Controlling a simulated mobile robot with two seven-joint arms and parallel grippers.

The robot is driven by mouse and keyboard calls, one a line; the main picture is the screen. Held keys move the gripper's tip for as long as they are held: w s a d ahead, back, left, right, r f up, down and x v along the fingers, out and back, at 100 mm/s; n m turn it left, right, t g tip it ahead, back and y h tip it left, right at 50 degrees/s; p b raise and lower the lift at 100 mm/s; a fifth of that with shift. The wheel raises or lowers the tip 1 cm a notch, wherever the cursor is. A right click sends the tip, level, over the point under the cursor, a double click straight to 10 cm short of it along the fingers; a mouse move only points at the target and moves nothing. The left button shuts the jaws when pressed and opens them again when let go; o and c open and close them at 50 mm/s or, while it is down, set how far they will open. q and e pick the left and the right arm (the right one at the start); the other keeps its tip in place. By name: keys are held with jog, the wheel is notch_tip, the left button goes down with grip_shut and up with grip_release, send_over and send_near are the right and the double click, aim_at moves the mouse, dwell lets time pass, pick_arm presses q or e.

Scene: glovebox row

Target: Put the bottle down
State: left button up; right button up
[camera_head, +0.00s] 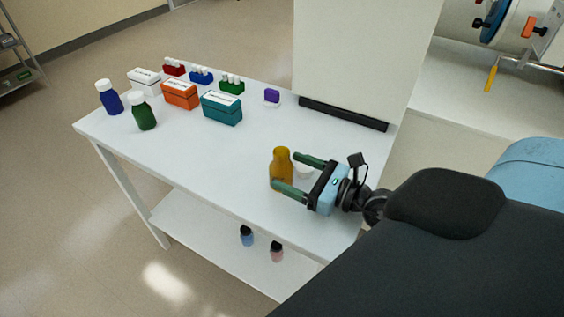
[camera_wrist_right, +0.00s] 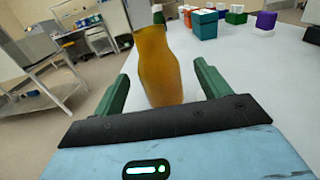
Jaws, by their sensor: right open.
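An amber bottle (camera_head: 281,168) stands upright on the white table (camera_head: 235,140), near its front edge. My right gripper (camera_head: 294,172) is open, with its green fingers on either side of the bottle. In the right wrist view the bottle (camera_wrist_right: 158,68) stands between the two fingers of the right gripper (camera_wrist_right: 163,85), with a gap visible on each side. A small white round thing (camera_head: 304,171), perhaps a cap, is partly hidden behind the gripper. My left gripper is in neither view.
Blue (camera_head: 109,99) and green (camera_head: 143,114) bottles stand at the table's left end. White, orange and teal (camera_head: 222,108) boxes and several small coloured items stand nearby. A white panel (camera_head: 350,60) rises at the back. Two small bottles (camera_head: 247,236) stand on the lower shelf. The table's middle is clear.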

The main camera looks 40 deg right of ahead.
aim_at(274, 164)
jog(key=shift+w+a+r, duration=0.15)
jog(key=shift+w+r, duration=0.05)
jog(key=shift+w, duration=0.1)
jog(key=p+x, duration=0.1)
jog(key=x, duration=0.2)
jog(key=shift+w+a+r+p, duration=0.1)
jog(key=shift+p, duration=0.2)
jog(key=shift+w+a, duration=0.25)
jog(key=shift+w, duration=0.3)
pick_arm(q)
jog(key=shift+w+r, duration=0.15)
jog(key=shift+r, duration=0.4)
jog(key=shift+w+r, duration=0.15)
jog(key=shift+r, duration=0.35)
pick_arm(e)
jog(key=c, duration=0.7)
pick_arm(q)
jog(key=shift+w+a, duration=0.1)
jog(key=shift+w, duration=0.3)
pick_arm(e)
jog(key=c, duration=0.5)
